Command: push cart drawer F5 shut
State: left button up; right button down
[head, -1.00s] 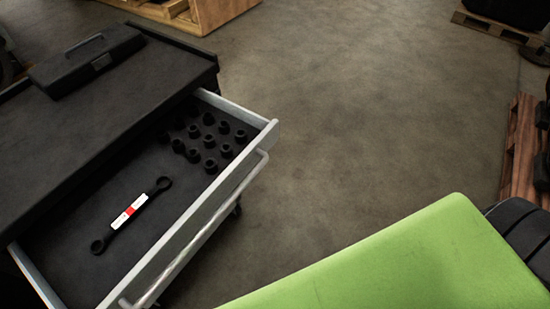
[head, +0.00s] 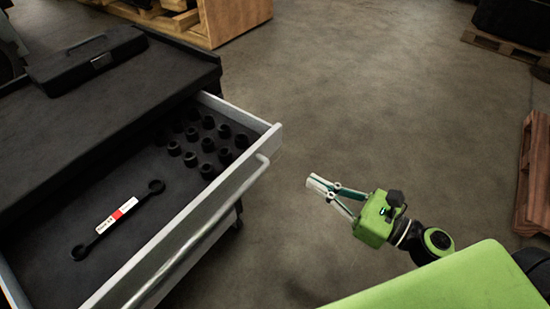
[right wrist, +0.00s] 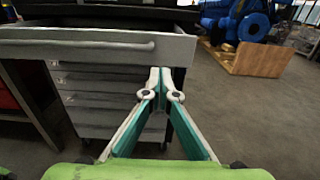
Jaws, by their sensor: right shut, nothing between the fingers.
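The open drawer (head: 205,208) sticks out from the cart (head: 130,85) at the left of the head view, with a pale front and a bar handle (head: 215,222). A label reading F5 cannot be made out. The drawer front also shows in the right wrist view (right wrist: 95,47), across the top left, with closed grey drawers below. My right gripper (head: 312,184) is shut and empty, to the right of the drawer front and apart from it. In the right wrist view its fingertips (right wrist: 160,72) meet near the drawer front's right end. My left gripper is not in view.
The drawer holds a double-ended wrench (head: 118,218) and several dark sockets (head: 205,145). A black toolbox (head: 88,60) sits on the cart top. Wooden crates stand at the back and pallets (head: 535,175) at the right. The floor (head: 370,100) between is clear.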

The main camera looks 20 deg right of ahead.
jog(key=p+x, duration=0.3)
jog(key=x, duration=0.8)
jog(key=shift+w+r, duration=0.1)
jog(key=shift+w, duration=0.05)
jog(key=shift+w+a, duration=0.4)
jog(key=shift+w, duration=0.1)
jog(key=shift+w+a+p, duration=0.25)
jog(key=shift+w+p, duration=0.05)
jog(key=shift+p, duration=0.1)
jog(key=p, duration=0.1)
send_near(196, 115)
jog(key=x, duration=0.3)
jog(key=b+x, duration=0.1)
jog(key=x, duration=0.2)
jog(key=b+x, duration=0.1)
jog(key=x, duration=0.2)
jog(key=shift+w+a+f, duration=0.1)
jog(key=shift+w+f, duration=0.1)
jog(key=shift+f, duration=0.1)
jog(key=shift+w+a, duration=0.15)
jog(key=shift+w, duration=0.05)
jog(key=shift+r, duration=0.25)
jog(key=shift+w+r, duration=0.1)
jog(key=shift+r, duration=0.05)
